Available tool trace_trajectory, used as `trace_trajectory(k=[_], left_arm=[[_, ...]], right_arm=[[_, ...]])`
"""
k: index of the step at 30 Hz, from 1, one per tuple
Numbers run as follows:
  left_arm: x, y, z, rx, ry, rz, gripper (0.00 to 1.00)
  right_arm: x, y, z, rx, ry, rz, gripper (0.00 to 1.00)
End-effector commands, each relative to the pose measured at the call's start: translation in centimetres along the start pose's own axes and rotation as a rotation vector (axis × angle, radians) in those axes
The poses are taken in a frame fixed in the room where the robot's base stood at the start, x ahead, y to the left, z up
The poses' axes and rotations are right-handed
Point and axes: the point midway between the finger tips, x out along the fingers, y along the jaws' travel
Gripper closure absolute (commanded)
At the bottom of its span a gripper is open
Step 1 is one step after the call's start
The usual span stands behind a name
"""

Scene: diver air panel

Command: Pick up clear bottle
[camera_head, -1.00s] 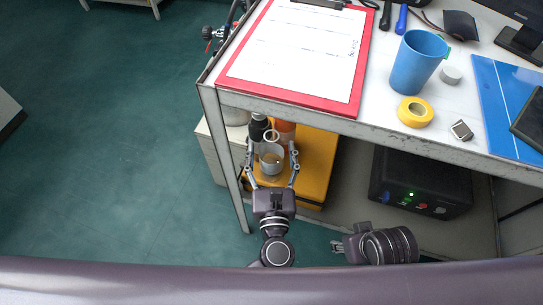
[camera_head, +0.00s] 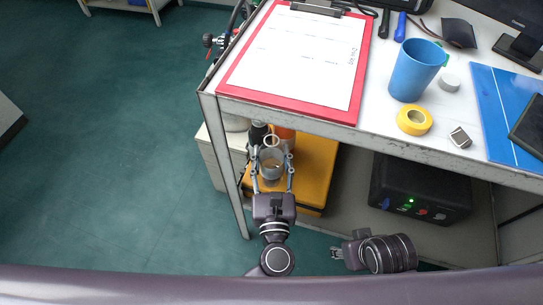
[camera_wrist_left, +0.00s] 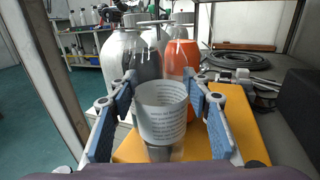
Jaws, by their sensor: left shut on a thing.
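The clear bottle (camera_head: 271,165) stands upright on the yellow case under the workbench; it has a pale printed label, which faces me in the left wrist view (camera_wrist_left: 163,112). My left gripper (camera_head: 272,160) is shut on it, with one blue-padded finger on each side of its body; the fingers (camera_wrist_left: 162,100) also show in the left wrist view. My right gripper (camera_head: 337,252) is low at the right, away from the bottle; its fingers are too small to read.
A dark bottle (camera_head: 258,132) and an orange bottle (camera_head: 285,135) stand just behind the clear one. The yellow case (camera_head: 315,165) lies below. The bench's front edge (camera_head: 370,133) and leg (camera_head: 228,175) are close. A black box (camera_head: 420,190) sits to the right.

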Motion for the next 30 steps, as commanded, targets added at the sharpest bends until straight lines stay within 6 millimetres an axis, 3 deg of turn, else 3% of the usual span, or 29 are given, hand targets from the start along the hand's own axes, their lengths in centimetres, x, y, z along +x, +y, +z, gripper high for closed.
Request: trace_trajectory(k=[11, 30], left_arm=[[0.0, 0.1, 3.1, -0.002, 0.000, 0.003, 0.85], [-8.8, 0.0, 2.6, 0.001, 0.002, -0.001, 0.85]], right_arm=[[3.7, -0.3, 0.9, -0.004, -0.026, -0.005, 0.60], [2.4, -0.1, 0.5, -0.001, -0.017, -0.002, 0.60]])
